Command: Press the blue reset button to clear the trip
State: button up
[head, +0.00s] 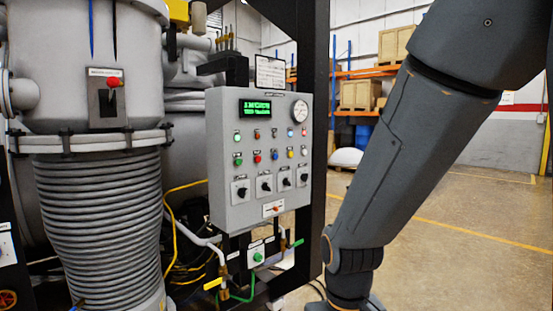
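A grey control panel (221,112) stands upright at the middle of the head view. It has a green-lit display, a round gauge and two rows of small coloured lamps or buttons above a row of black rotary knobs.
A large grey vessel with a ribbed lower section (97,225) stands left, carrying a red-knobbed switch (114,83). A dark frame post (313,60) rises beside the panel. Pipes, cables and a small green-button box (257,257) sit below. Open floor (460,230) lies right.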

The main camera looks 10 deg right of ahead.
grip_shut()
dwell(1.5)
